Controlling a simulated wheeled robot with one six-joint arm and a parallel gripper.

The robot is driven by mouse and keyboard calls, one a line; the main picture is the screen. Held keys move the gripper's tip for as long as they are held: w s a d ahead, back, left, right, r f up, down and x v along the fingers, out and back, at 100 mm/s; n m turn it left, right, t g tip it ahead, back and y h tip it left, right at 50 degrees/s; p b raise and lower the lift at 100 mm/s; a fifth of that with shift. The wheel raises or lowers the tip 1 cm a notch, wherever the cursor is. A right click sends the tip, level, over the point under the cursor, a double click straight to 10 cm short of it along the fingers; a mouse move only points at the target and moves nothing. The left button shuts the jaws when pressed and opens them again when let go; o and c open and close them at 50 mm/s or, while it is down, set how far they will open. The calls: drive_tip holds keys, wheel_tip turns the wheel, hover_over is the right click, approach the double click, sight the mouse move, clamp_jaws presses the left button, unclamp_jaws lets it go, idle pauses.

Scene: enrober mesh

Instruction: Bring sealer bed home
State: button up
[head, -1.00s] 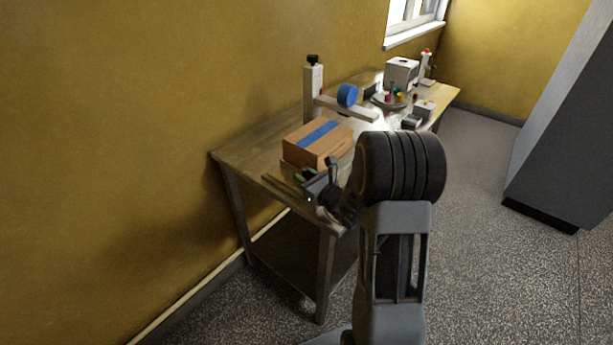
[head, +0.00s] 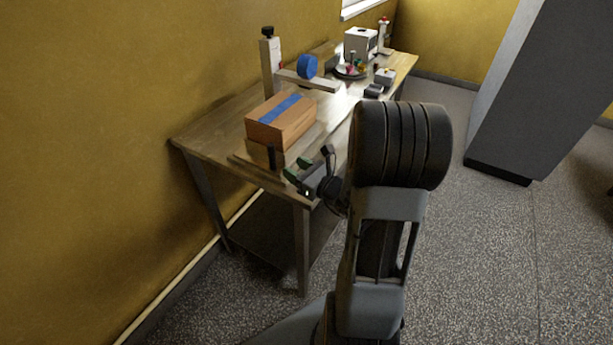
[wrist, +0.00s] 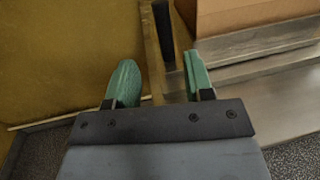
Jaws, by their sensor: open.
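The sealer (head: 270,72) stands on the bench with an upright post, an arm and a blue tape roll (head: 308,66). A brown carton (head: 283,122) with a blue strip sits on a low bed (head: 246,157) in front of it. A black upright handle (head: 271,157) stands at the bed's near edge; it also shows in the wrist view (wrist: 164,32). My gripper (head: 298,168) is open and empty, to the right of the handle in the head view. In the wrist view its green fingertips (wrist: 161,78) are apart, with the handle ahead between their lines, not gripped.
The wooden bench (head: 205,135) runs along the yellow wall. Farther back are a round tray (head: 342,74) with small coloured items, a white box (head: 361,42) and small devices. A tall grey cabinet (head: 535,85) stands at right. The floor between is clear.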

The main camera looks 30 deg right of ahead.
drive_tip(key=p+v, duration=0.2)
drive_tip(key=p, duration=0.1)
drive_tip(key=shift+s+d+r, duration=0.2)
drive_tip(key=shift+s, duration=0.1)
drive_tip(key=shift+s+d+f+p, duration=0.15)
drive_tip(key=shift+s+p, duration=0.35)
drive_tip(key=shift+p, duration=0.35)
drive_tip(key=shift+f, duration=0.1)
